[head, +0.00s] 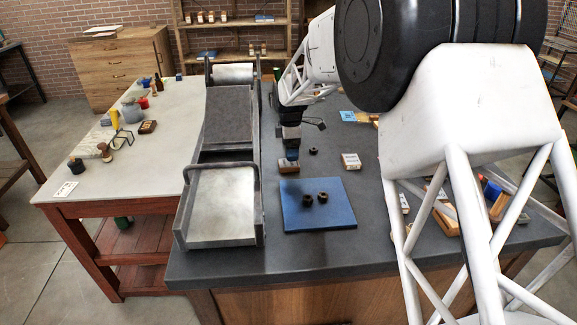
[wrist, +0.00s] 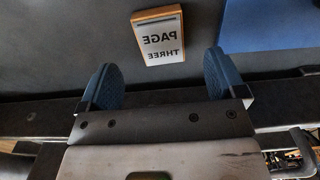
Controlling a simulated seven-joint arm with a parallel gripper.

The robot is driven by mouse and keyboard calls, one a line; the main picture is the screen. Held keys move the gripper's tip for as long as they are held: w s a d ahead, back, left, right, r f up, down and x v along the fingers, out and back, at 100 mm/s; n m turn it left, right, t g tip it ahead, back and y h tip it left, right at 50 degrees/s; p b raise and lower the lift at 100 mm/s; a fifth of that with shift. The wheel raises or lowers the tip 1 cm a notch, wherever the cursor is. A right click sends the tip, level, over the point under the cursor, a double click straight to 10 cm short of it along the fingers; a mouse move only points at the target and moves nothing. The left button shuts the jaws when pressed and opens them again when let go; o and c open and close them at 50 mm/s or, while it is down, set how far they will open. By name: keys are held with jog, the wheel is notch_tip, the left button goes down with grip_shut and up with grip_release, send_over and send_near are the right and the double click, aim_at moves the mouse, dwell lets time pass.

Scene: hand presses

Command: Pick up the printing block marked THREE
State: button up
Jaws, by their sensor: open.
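The block marked THREE shows in the wrist view (wrist: 160,37) as a wooden block with a white face. Its face reads PAGE THREE in mirrored letters. It lies on the dark bench, ahead of my gripper (wrist: 158,80), whose two blue-padded fingers are apart with nothing between them. In the head view my gripper (head: 292,153) points down, just above and behind a small wooden block (head: 288,167), which by its place beside the mat appears to be the same one. My fingers partly cover the space behind it there.
A blue mat (head: 333,217) with two dark rings lies in front of the block. The press (head: 178,220) stands close on the left. Another white-faced block (head: 351,161) lies to the right, and a dark ring (head: 313,151) lies between. My arm hides part of the bench's right side.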

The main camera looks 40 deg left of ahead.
aim_at(289, 165)
jog(key=shift+f, duration=0.25)
jog(key=shift+f, duration=2.55)
jog(key=c, duration=1.1)
jog(key=shift+c, duration=0.2)
jog(key=shift+r, duration=0.15)
